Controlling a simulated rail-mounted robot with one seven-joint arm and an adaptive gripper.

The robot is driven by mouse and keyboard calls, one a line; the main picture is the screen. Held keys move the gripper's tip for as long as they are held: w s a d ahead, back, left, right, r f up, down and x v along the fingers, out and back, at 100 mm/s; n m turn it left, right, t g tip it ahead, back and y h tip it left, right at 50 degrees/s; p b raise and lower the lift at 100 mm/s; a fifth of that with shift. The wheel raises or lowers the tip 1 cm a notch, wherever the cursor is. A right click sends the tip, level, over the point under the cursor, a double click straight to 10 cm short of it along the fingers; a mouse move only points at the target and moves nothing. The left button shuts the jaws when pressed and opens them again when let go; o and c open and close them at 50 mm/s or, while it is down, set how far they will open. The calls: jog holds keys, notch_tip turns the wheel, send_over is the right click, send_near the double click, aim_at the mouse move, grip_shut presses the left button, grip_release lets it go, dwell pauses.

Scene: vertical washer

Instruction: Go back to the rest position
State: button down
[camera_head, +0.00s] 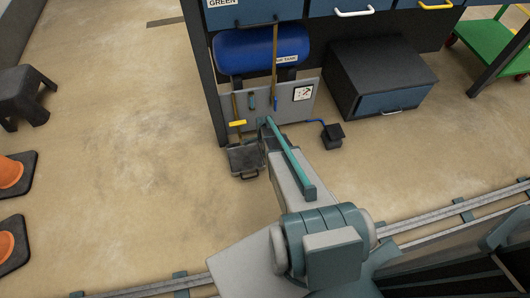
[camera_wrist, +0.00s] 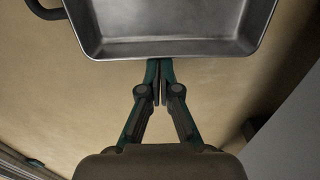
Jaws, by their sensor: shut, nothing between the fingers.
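My gripper (camera_wrist: 160,70) is shut and empty in the wrist view, its two fingers together and pointing up the picture. The fingertips appear at the near edge of a grey metal tray (camera_wrist: 175,48); I cannot tell whether they touch it. The tray's inside looks empty, and a dark handle (camera_wrist: 47,9) shows at its left. In the head view, my arm reaches up the picture from the bottom, and its far end is beside a small dark tray (camera_head: 243,159) on the floor. The gripper itself is mostly hidden there by my arm.
A blue tank (camera_head: 240,52) and a tool panel (camera_head: 290,104) stand behind the tray. A dark cabinet (camera_head: 380,75) is to the right, with a small black block (camera_head: 332,136) before it. Orange cones (camera_head: 10,172) and a dark stool (camera_head: 22,92) are far left. Floor between is clear.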

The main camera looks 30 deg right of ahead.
notch_tip(320, 180, up, 7)
jog(key=p, duration=0.3)
jog(key=s+a+r+n+g+p, duration=0.25)
jog(key=s+a+r+n, duration=0.3)
jog(key=s, duration=0.75)
jog(key=s+a+r+n+g+y+p, duration=0.15)
jog(key=s+a+r+n+g, duration=0.35)
jog(key=s, duration=0.7)
jog(key=s+a+r+n+g+h+p, duration=0.1)
jog(key=s+a+r+n+g+p, duration=0.2)
jog(key=s+a+r+n, duration=0.7)
jog(key=s+d+f+g+b, duration=0.3)
jog(key=s+f+b, duration=0.4)
jog(key=s+b, duration=0.15)
jog(key=w+r+t+p, duration=0.3)
jog(key=r+p, duration=0.5)
jog(key=p, duration=0.6)
jog(key=w+r+t+p, duration=0.3)
jog(key=r+p, duration=0.5)
jog(key=p, duration=0.6)
jog(key=shift+w+r+t, duration=0.35)
jog(key=shift+w, duration=0.3)
jog(key=c, duration=1.9)
grip_release()
jog(key=shift+a+n, duration=0.1)
jog(key=shift+n, duration=0.15)
